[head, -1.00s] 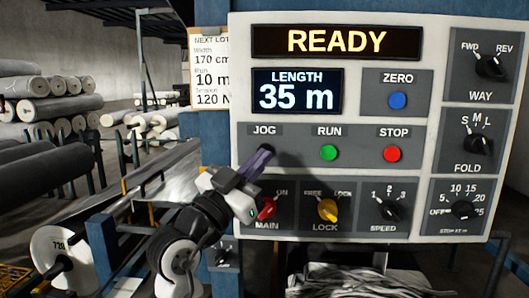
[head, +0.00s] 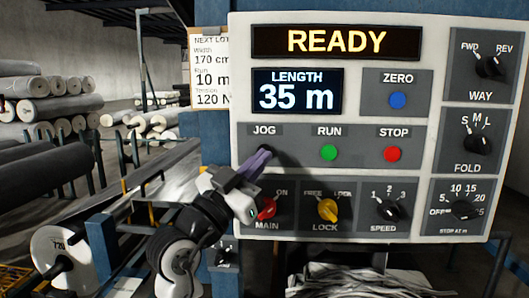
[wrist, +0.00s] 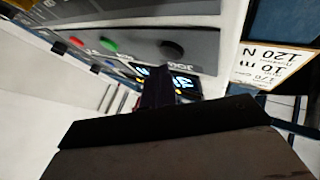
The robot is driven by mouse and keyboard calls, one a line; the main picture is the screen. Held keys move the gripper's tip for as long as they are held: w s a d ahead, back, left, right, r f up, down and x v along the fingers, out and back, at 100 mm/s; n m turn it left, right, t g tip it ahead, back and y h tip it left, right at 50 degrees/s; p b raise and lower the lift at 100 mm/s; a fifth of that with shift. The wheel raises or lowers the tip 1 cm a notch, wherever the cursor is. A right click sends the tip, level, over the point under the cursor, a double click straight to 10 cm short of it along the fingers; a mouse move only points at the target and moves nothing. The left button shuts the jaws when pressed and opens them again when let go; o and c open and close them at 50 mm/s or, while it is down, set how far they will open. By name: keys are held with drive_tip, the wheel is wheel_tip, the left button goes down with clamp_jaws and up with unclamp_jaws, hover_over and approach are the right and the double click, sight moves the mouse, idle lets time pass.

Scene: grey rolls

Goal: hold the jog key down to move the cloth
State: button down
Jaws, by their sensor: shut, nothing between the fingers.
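The jog key (head: 265,149) is a dark round button under the JOG label at the left of the control panel. It also shows in the wrist view (wrist: 172,49), where the panel appears upside down. My gripper (head: 262,156) is shut and empty, its purple-grey fingertips just in front of and below the key. In the head view they overlap the key's lower edge. I cannot tell whether they touch it or whether it is pressed. The display (head: 297,91) reads LENGTH 35 m, and the screen above (head: 322,41) reads READY. Grey cloth (head: 345,284) lies in folds below the panel.
The green RUN button (head: 328,153), red STOP button (head: 392,154) and blue ZERO button (head: 397,100) are to the right. The red MAIN knob (head: 266,208) is close beside my gripper, with the yellow LOCK knob (head: 327,209) further right. Grey rolls (head: 48,100) are stacked at left.

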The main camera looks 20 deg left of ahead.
drive_tip(key=shift+w, duration=0.15)
drive_tip(key=shift+w+a, duration=0.1)
drive_tip(key=shift+w, duration=0.2)
drive_tip(key=shift+w+a+b, duration=0.15)
drive_tip(key=shift+w+b, duration=0.25)
drive_tip(key=shift+b, duration=0.05)
idle(7.1)
